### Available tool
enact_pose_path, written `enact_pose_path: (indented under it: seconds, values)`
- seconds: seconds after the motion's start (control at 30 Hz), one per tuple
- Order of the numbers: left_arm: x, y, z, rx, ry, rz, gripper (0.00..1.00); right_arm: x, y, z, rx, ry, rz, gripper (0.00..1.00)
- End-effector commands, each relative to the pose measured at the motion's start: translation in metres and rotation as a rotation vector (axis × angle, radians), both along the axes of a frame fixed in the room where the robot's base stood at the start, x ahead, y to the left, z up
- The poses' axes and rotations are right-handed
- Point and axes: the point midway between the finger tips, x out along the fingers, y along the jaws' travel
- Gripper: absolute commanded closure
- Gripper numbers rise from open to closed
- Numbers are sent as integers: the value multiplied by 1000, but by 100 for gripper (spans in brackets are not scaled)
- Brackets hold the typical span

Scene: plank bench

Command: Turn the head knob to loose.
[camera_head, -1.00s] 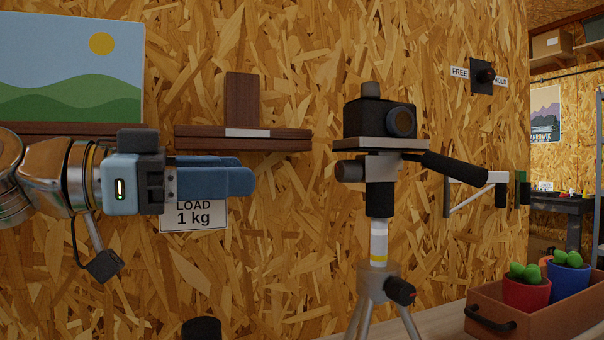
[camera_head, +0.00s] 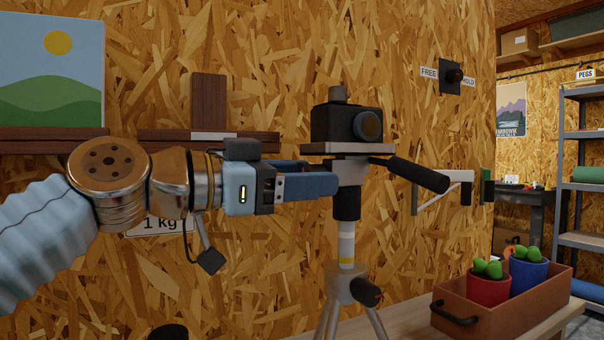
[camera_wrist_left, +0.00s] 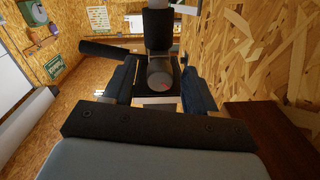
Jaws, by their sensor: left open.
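The tripod head (camera_head: 348,203) stands under a black camera (camera_head: 347,123), with a dark pan handle (camera_head: 418,174) pointing right. My left gripper (camera_head: 334,182) reaches in from the left at head height, and its fingers hide the head knob in the head view. In the left wrist view the head knob (camera_wrist_left: 160,74) is a dark round end with a small red mark. It lies between my left gripper's two open fingers (camera_wrist_left: 160,84), with gaps visible at its sides. My right gripper is not in view.
A wooden shelf (camera_head: 255,147) with a brown block (camera_head: 208,101) is behind my left gripper. A lower black knob (camera_head: 367,291) is on the tripod. A brown box (camera_head: 500,317) with potted cacti stands at right. A FREE/HOLD switch (camera_head: 450,75) is on the wall.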

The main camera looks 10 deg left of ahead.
Motion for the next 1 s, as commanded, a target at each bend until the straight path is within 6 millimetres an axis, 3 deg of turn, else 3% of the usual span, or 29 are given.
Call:
enact_pose_path:
  seconds: [0.2, 0.57, 1.0]
  values:
    - [0, 0, 0, 0, 0, 0, 43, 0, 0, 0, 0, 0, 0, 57]
    - [0, 0, 0, 0, 0, 0, 99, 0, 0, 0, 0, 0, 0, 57]
    - [0, 0, 0, -66, 91, 1, 99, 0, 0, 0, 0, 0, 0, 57]
